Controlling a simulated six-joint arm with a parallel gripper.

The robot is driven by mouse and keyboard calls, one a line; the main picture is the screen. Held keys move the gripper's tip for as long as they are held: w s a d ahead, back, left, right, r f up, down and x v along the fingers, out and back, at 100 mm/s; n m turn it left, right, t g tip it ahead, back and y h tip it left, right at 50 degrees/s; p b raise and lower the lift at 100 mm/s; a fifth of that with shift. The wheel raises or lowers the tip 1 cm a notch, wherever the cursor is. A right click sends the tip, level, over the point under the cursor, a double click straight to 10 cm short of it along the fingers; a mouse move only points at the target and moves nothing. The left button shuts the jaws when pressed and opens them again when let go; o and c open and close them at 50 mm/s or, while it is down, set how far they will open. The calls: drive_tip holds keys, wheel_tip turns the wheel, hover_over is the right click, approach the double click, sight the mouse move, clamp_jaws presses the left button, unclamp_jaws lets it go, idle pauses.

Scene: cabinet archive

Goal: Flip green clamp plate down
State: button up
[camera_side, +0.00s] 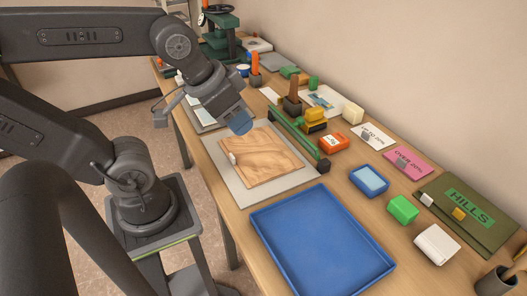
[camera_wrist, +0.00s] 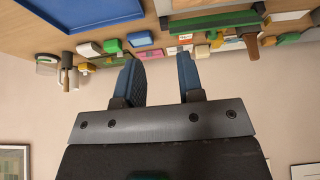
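The green clamp plate (camera_side: 293,134) is a long narrow bar along the far edge of a wooden board (camera_side: 262,160), which lies on a grey base (camera_side: 231,183). It looks raised on edge, though its exact tilt is hard to tell. In the wrist view the green bar (camera_wrist: 213,22) shows at the top. My gripper (camera_side: 239,121) is above the board's back left side, apart from the plate. In the wrist view its two blue fingers (camera_wrist: 160,72) are apart with nothing between them. The side view shows the fingertips overlapping.
A blue tray (camera_side: 322,245) lies in front of the board. Stamps, an orange block (camera_side: 334,142), cards and a small blue box (camera_side: 369,180) stand behind and right of the plate. A green press (camera_side: 220,30) stands at the far end. The wall bounds the table's back.

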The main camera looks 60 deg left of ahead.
drive_tip(key=shift+w+r, duration=0.25)
drive_tip(key=shift+c, duration=0.7)
drive_tip(key=w+r, duration=0.1)
drive_tip(key=w, duration=0.1)
drive_tip(key=w+r+g, duration=0.1)
drive_tip(key=w, duration=0.1)
drive_tip(key=w+a+r+g, duration=0.1)
drive_tip(key=w+r, duration=0.1)
drive_tip(key=shift+w, duration=0.15)
clamp_jaws()
drive_tip(key=w+a+r+g, duration=0.2)
drive_tip(key=w+g, duration=0.1)
drive_tip(key=w, duration=0.8)
drive_tip(key=w+a+f+g, duration=0.2)
drive_tip(key=w+f, duration=0.3)
drive_tip(key=w, duration=0.2)
drive_tip(key=w+a+f+g, duration=0.3)
drive_tip(key=w+f, duration=0.2)
drive_tip(key=w, duration=0.1)
drive_tip(key=shift+w+f+g, duration=0.3)
drive_tip(key=shift+w+f, duration=0.05)
drive_tip(key=shift+f, duration=0.05)
